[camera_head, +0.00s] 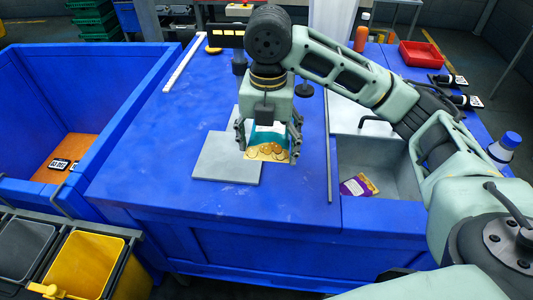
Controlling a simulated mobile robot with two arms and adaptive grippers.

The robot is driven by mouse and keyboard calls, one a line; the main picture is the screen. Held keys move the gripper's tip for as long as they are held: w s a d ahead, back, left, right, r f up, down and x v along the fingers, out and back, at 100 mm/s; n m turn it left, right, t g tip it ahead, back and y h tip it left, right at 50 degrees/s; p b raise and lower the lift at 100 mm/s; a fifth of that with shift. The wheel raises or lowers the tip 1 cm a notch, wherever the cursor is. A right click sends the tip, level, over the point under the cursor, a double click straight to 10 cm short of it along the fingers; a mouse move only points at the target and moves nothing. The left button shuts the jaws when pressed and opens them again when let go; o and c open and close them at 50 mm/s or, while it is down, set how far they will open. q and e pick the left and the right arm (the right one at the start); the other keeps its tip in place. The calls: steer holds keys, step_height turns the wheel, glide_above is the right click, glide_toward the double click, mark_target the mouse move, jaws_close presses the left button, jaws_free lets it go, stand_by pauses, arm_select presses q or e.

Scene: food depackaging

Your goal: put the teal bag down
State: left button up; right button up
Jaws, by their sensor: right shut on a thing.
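The teal bag (269,149) has a teal upper part and a yellowish lower part with round orange shapes printed on it. My right gripper (268,147) is shut on it from above, with a finger at each side. The bag hangs over the right edge of a grey board (222,160) on the blue table (140,165). I cannot tell whether the bag's lower edge touches the board or table. The gripper hides part of the bag's top. My left gripper is not in view.
A grey sink (400,160) holds a purple and yellow packet (358,186). A blue bin (35,105) stands at the left, with grey and yellow containers (85,265) in front. A red tray (420,54) and a blue-capped bottle (505,147) are at the right. The table's left part is clear.

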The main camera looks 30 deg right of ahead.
steer(key=p, duration=0.2)
glide_toward(228, 166)
steer(key=shift+s+d+f, duration=0.1)
steer(key=shift+s+d, duration=0.3)
steer(key=shift+s, duration=0.25)
steer(key=shift+s+d+f, duration=0.1)
steer(key=shift+s+d, duration=0.3)
steer(key=shift+s, duration=0.2)
steer(key=shift+w+a+f+p, duration=0.45)
steer(key=shift+w+a+f, duration=0.3)
steer(key=shift+w, duration=0.2)
steer(key=shift+w+f, duration=0.2)
step_height(228, 166, down, 4)
steer(key=shift+a+r+p, duration=0.1)
steer(key=shift+p, duration=0.7)
steer(key=shift+f, duration=0.35)
steer(key=o, duration=1.2)
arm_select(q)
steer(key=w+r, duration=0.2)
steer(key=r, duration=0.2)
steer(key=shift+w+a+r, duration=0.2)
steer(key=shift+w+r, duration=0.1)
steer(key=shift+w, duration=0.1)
arm_select(e)
steer(key=shift+o, duration=0.2)
